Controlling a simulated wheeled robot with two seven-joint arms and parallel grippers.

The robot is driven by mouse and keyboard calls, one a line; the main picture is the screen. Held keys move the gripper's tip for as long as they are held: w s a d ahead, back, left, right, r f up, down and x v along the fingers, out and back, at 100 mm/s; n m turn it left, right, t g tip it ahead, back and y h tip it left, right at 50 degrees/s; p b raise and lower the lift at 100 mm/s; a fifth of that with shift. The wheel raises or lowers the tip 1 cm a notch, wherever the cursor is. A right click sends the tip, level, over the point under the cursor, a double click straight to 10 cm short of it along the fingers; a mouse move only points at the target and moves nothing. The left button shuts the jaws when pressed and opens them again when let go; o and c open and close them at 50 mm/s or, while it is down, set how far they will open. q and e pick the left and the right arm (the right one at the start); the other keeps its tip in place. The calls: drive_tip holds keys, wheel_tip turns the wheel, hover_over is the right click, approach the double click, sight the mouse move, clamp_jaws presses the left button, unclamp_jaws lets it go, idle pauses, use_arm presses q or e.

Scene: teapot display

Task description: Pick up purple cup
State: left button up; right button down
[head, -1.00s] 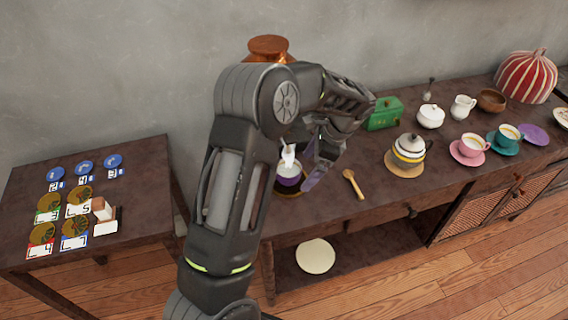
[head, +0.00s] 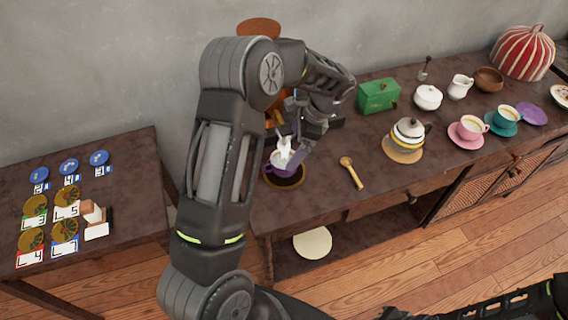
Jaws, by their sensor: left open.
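The purple cup (head: 275,167) stands upright at the left end of the long dark table, on or just over a dark round coaster (head: 291,183) with a golden rim. A white shape (head: 284,149) shows at the cup's mouth; I cannot tell what it is. My left gripper (head: 291,147) is open right at the cup, with one finger beside its right side. The other finger is hard to make out, and I cannot tell whether the fingers touch the cup. My right gripper is not in view; only dark parts of my own body show along the bottom right edge.
A wooden spoon (head: 351,172) lies right of the cup. Further right are a teapot (head: 408,133), a green box (head: 378,96), a pink cup (head: 470,128) and a teal cup (head: 507,117). A copper vessel (head: 259,27) stands behind my arm. Bare tabletop lies around the spoon.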

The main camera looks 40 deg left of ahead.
sight(288, 155)
use_arm(q)
drive_tip(key=shift+p+x, duration=0.5)
drive_tip(key=shift+x, duration=2.15)
drive_tip(key=shift+w, duration=0.1)
drive_tip(key=c, duration=1.9)
drive_tip(key=shift+o, duration=0.2)
drive_tip(key=shift+w+d+r, duration=0.1)
drive_tip(key=shift+d+r, duration=0.05)
drive_tip(key=shift+r, duration=0.05)
